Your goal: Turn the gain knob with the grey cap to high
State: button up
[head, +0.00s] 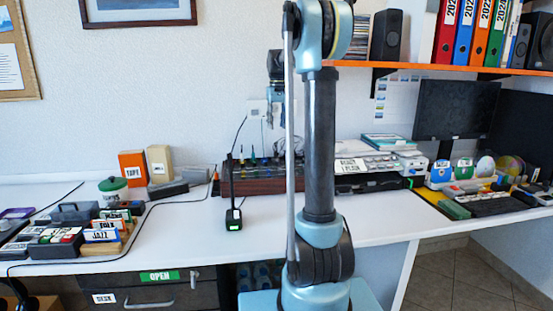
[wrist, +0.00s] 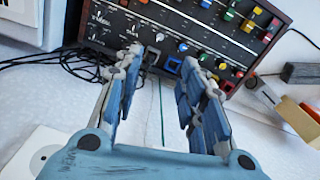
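A dark wood-framed panel (wrist: 208,30) with knobs and coloured caps fills the top of the wrist view. In the head view the panel (head: 262,185) lies on the desk, partly behind my arm. A small pale grey round part (wrist: 159,37) sits near the panel's lower middle. I cannot tell whether it is the grey-capped gain knob, and the labels are too small to read. My gripper (wrist: 161,62) is open and empty, its fingers pointing at the panel's lower edge without visible contact. In the head view my gripper (head: 272,118) hangs above the panel.
A black stand with a small green display (head: 233,219) stands in front of the panel. Black cables (wrist: 85,65) lie beside the panel. An orange shelf (head: 440,68) with binders and a speaker overhangs the right side. The white desk front (head: 180,235) is partly clear.

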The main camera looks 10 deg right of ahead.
aim_at(277, 163)
notch_tip(277, 163, down, 17)
jog(key=shift+r, duration=0.1)
dwell(0.7)
grip_shut()
